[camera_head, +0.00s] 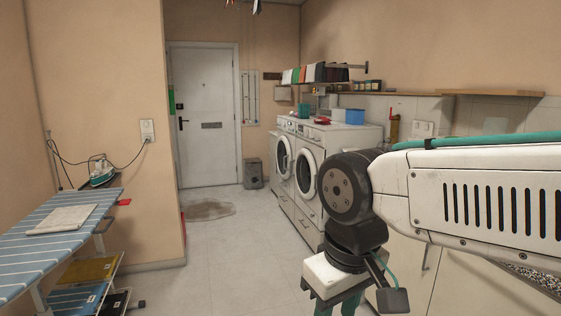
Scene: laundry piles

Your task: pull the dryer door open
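Two white front-loading machines stand side by side against the right wall: a nearer one (323,140) and a farther one (283,127). Each has a round door with a dark glass centre, the nearer door (306,174) and the farther door (284,154). Both doors look shut. I cannot tell which machine is the dryer. My gripper (338,304) points down at the bottom edge, in front of and to the right of the machines in the picture. Its fingertips are cut off, so its opening is hidden. My arm covers part of the nearer machine's right side.
An ironing board (60,245) with a folded cloth and an iron (101,172) stands at the left. A grey bin (253,173) stands at the back. The middle floor is clear.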

